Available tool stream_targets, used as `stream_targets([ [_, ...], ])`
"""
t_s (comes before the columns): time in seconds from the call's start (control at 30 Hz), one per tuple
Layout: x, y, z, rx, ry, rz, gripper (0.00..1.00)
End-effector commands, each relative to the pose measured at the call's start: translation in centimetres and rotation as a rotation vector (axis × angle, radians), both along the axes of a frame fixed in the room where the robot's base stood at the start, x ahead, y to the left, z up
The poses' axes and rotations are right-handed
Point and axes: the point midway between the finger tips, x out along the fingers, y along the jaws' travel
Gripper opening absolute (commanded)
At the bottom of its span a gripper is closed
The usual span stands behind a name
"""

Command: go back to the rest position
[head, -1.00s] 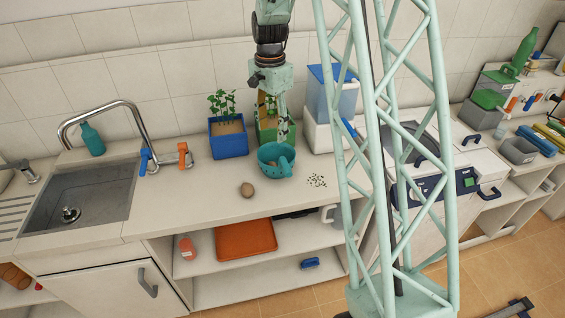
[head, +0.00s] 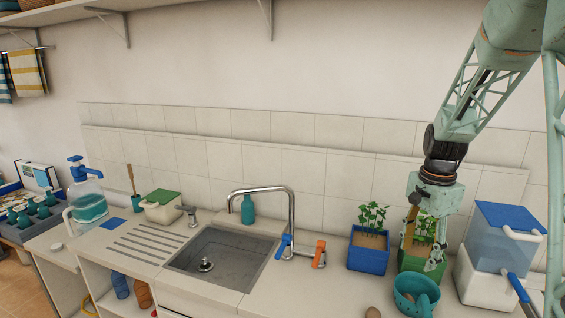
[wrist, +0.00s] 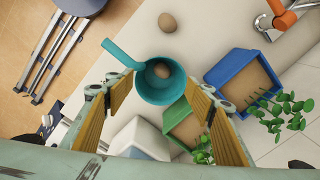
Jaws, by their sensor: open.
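My gripper (head: 422,258) is in front of the green planter, just above the teal cup (head: 415,300) on the counter. In the wrist view my gripper (wrist: 157,88) has its two yellow-padded fingers spread wide, with nothing between the pads. The cup (wrist: 155,92) shows beyond the fingertips, its handle pointing left. A brown, egg-like object (wrist: 162,70) lies inside the cup. A similar object (wrist: 168,21) lies on the counter, and part of it shows at the bottom edge of the head view (head: 373,312).
A blue planter (head: 368,255) and a green planter (head: 412,263) with plants stand by the wall. A blue-lidded water container (head: 490,250) stands close right of my gripper. The sink (head: 215,262) and its tall tap (head: 291,205) are to the left. The space above the sink is open.

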Motion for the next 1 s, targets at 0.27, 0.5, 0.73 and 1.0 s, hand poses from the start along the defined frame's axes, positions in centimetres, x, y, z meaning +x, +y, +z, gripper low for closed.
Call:
stream_targets([
  [0.27, -2.8, 2.6, 4.0, -0.013, -0.029, 0.119, 0.50],
  [0.5, -5.4, 4.8, 6.9, -0.025, -0.051, 0.222, 0.50],
  [0.73, -8.2, 6.7, 9.5, -0.037, -0.073, 0.320, 0.50],
  [1.0, -11.7, 8.8, 12.0, -0.054, -0.096, 0.433, 0.50],
])
